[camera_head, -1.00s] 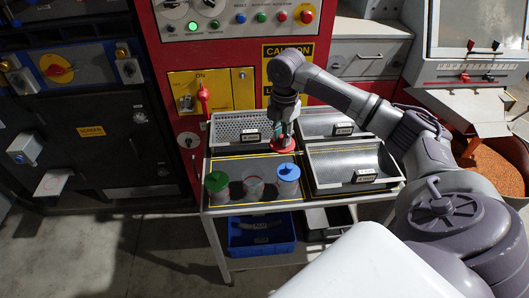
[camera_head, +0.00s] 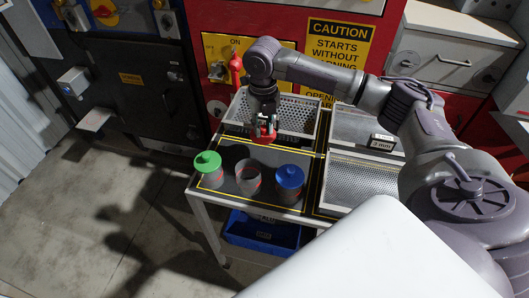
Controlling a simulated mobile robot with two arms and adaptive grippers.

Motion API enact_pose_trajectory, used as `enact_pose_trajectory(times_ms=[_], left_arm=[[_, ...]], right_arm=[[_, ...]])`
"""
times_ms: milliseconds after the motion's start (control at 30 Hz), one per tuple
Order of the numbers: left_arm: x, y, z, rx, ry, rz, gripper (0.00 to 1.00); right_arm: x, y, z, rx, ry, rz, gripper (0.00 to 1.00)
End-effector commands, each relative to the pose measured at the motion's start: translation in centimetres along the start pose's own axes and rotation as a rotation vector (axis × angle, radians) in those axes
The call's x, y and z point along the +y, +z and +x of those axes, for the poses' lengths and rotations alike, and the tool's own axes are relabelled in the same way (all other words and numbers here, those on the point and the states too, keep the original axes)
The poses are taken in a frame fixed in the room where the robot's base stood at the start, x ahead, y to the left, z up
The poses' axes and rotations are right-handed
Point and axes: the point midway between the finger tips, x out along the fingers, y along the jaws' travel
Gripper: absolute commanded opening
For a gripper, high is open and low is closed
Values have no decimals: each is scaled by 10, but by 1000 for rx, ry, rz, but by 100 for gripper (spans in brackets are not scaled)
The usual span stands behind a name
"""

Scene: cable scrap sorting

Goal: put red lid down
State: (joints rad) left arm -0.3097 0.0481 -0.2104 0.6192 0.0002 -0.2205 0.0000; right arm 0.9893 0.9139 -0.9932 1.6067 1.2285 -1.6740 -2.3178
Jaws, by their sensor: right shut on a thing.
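The red lid (camera_head: 264,137) is in my right gripper (camera_head: 265,127), which points down and is shut on it. The lid is held over the back of the dark mat (camera_head: 265,157), behind the jars; its exact height above the mat is hard to tell. An open clear jar (camera_head: 248,178) stands on the mat in the middle of a row. A jar with a green lid (camera_head: 208,165) stands to its left and a jar with a blue lid (camera_head: 289,178) to its right. My left gripper is not in view.
A perforated tray (camera_head: 296,116) stands right behind the gripper. More mesh trays, one at the right (camera_head: 358,182), fill the table's right side. A blue bin (camera_head: 262,232) sits on the shelf below. A red machine with a yellow panel (camera_head: 218,62) stands behind.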

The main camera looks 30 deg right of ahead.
Motion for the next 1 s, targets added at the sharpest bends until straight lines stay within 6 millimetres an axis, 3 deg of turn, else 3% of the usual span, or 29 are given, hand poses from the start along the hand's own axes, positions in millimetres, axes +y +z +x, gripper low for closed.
enact_pose_trajectory(times_ms=[200, 333, 467, 667, 1000], left_arm=[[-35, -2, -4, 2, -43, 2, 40], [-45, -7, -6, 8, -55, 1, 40], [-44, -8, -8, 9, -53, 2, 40], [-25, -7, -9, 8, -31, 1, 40], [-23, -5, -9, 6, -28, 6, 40]], right_arm=[[2, -1, 36, 4, -2, -18, 5], [2, -1, 48, 2, -1, -17, 5], [1, -2, 66, 4, -2, -16, 5], [1, -2, 94, 3, -2, -16, 5], [1, -1, 99, 1, -1, -16, 5]])
